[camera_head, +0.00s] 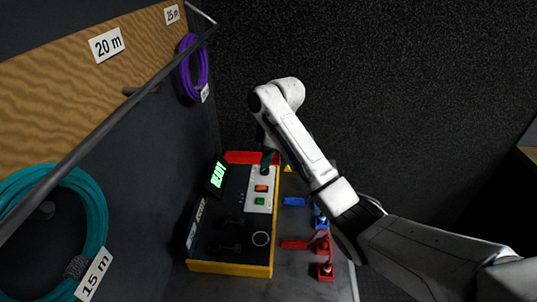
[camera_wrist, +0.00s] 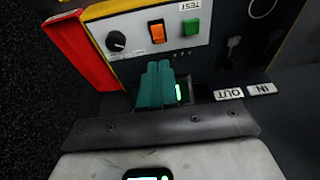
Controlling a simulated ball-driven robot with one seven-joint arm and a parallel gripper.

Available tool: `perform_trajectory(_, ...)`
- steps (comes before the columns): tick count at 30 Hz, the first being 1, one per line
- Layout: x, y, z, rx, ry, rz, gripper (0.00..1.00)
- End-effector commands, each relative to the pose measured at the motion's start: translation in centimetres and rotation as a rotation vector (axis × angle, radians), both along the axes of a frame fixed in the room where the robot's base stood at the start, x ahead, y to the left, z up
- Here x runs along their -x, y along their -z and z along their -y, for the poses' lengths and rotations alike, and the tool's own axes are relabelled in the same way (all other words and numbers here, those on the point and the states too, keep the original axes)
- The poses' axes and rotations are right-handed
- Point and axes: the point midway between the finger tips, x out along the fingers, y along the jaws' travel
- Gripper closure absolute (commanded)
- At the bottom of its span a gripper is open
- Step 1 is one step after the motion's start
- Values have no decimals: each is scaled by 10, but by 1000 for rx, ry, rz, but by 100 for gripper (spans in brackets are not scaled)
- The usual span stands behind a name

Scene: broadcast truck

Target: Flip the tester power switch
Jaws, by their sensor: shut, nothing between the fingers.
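The tester (camera_head: 232,225) is a black-topped box with yellow and red edges. Its pale panel (camera_head: 260,178) carries an orange power switch (camera_head: 262,188) and a green button (camera_head: 260,201). The wrist view shows the orange switch (camera_wrist: 157,32) beside the green button (camera_wrist: 191,27) marked TEST, with a black knob (camera_wrist: 116,41) to the left. The tester's screen (camera_head: 217,175) reads READY in green. My gripper (camera_wrist: 160,66) has teal fingers closed together, with nothing between them. The fingertips appear just below the switch in the wrist view, apart from it, and partly cover the screen.
Blue and red connectors (camera_head: 322,247) stand on the bench right of the tester. IN and OUT labels (camera_wrist: 229,94) lie right of my fingers.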

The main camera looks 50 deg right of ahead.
Motion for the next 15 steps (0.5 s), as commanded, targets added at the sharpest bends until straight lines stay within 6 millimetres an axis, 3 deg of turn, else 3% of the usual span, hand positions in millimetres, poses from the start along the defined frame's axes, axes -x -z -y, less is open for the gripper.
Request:
perform_trajectory(9,-7,57,-5,0,3,-3,100)
perform_trajectory(15,-4,79,-3,1,2,0,100)
